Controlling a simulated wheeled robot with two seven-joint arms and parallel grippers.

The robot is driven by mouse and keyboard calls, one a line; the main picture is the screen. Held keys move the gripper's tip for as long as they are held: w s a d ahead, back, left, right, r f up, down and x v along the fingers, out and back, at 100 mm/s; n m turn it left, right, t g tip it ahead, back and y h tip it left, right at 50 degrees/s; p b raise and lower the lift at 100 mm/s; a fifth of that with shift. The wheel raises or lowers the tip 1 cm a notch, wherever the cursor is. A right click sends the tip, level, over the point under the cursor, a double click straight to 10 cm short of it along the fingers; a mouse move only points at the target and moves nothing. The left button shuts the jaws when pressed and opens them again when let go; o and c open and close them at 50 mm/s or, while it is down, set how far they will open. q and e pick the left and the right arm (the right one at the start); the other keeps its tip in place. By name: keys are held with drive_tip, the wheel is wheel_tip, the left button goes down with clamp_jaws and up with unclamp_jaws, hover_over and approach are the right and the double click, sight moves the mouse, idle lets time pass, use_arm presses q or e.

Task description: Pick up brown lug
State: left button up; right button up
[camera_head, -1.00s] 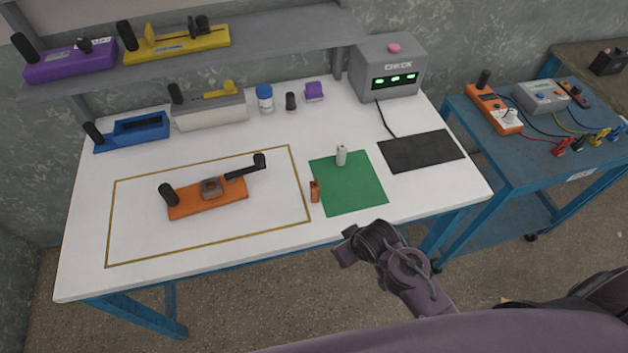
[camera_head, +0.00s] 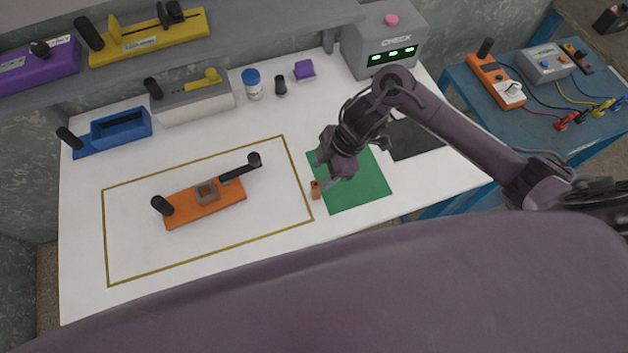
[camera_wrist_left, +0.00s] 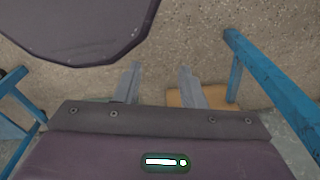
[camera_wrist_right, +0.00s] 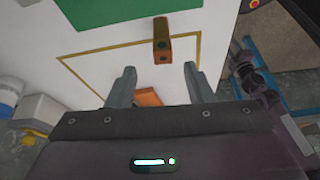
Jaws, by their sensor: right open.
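The brown lug (camera_head: 316,190) is a small orange-brown block standing on the white table at the left edge of the green mat (camera_head: 365,190). In the right wrist view the lug (camera_wrist_right: 161,40) lies ahead of the fingertips, roughly in line with the gap between them. My right gripper (camera_head: 322,170) is open and empty, over the mat's left side, close to the lug; no contact shows. It also shows in the right wrist view (camera_wrist_right: 158,70). My left gripper (camera_wrist_left: 160,72) is open and empty above the floor, outside the head view.
An orange fixture (camera_head: 205,202) with black handles stands inside the yellow outline. A blue tray (camera_head: 122,130), a grey holder (camera_head: 195,102), a white bottle (camera_head: 253,85) and the CHECK box (camera_head: 385,40) stand at the back. My right arm hides part of the black mat (camera_head: 415,140).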

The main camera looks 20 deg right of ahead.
sight(317, 184)
drive_tip(key=f, duration=0.2)
drive_tip(key=a+f+p, duration=0.1)
drive_tip(key=shift+s, duration=0.4)
drive_tip(key=x, duration=0.3)
drive_tip(key=shift+w+d+f, duration=0.1)
drive_tip(key=shift+w, duration=0.1)
drive_tip(key=c, duration=1)
use_arm(q)
drive_tip(key=shift+s+r, duration=0.55)
use_arm(e)
clamp_jaws()
